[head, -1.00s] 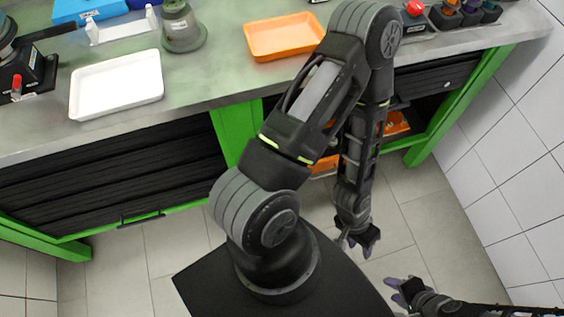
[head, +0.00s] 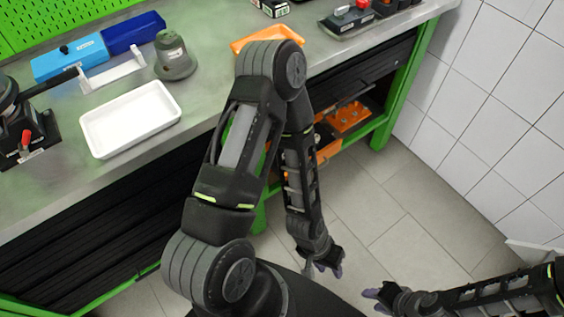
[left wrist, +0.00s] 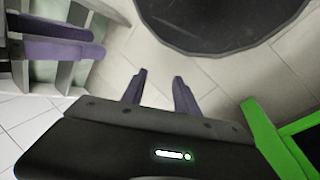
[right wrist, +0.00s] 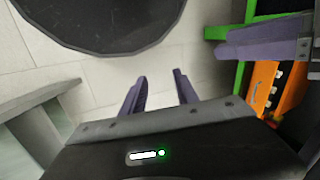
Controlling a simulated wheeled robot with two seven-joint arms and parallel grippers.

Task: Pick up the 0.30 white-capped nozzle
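I cannot make out a white-capped nozzle in any view. In the head view, a dark holder with coloured items (head: 392,6) is cut off by the top edge, and its contents are too small to tell. My left gripper (head: 328,268) hangs low in front of the bench, over the floor. It is empty, with its two purple fingers apart in the left wrist view (left wrist: 159,80). My right gripper (head: 372,295) is low beside it, also empty, with its fingers apart in the right wrist view (right wrist: 160,80).
The bench holds a white tray (head: 130,118), a grey conical part (head: 175,58), an orange tray (head: 240,45) partly behind my arm, blue boxes (head: 70,58) and a red-buttoned device (head: 350,18). Orange bins (head: 350,116) sit below the bench. A tiled wall (head: 490,110) stands at right.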

